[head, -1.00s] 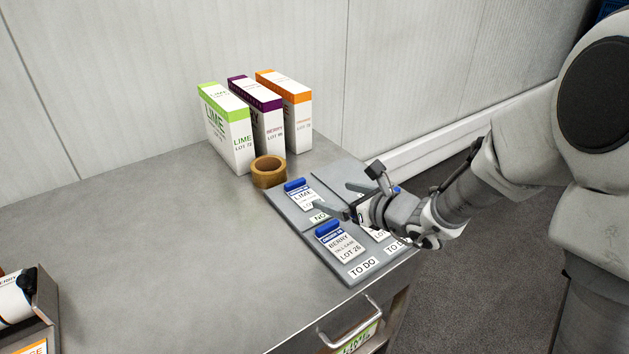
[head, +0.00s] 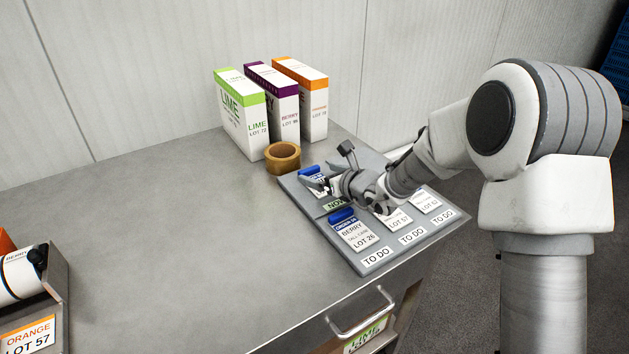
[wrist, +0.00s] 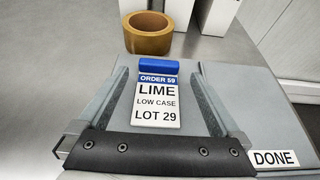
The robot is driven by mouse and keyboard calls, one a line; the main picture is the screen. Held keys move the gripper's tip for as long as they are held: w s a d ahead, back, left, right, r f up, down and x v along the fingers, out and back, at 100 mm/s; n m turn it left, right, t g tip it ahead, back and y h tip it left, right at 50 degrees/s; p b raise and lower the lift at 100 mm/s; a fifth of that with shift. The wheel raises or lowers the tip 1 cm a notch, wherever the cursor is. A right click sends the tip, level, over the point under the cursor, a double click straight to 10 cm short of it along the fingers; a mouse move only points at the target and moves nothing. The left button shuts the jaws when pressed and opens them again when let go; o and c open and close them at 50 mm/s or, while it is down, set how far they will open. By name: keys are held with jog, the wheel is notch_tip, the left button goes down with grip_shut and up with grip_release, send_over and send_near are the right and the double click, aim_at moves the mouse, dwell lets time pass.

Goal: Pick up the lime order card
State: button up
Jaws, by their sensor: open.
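The lime order card (wrist: 158,103) is white with a blue clip bar along its top edge and reads "ORDER 59, LIME, LOW CASE, LOT 29". It lies on the grey board (head: 385,252), in the section at the back left marked "NOW". My gripper (wrist: 160,82) is open, with one finger on each side of the card in the wrist view. The fingers look apart from the card; their height above it is hard to tell. In the head view my gripper (head: 314,185) covers most of the lime card (head: 312,173).
A roll of brown tape (head: 283,157) stands just behind the board. Lime (head: 241,120), berry (head: 285,118) and orange (head: 314,110) boxes stand behind it. A berry card (head: 357,234) lies in front, over a "TO DO" label. The table's left middle is clear.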

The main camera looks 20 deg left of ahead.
aim_at(311, 170)
jog(key=x, duration=0.4)
jog(key=shift+s+b, duration=0.1)
jog(key=shift+b, duration=0.2)
jog(key=c, duration=1.2)
jog(key=shift+c, duration=0.2)
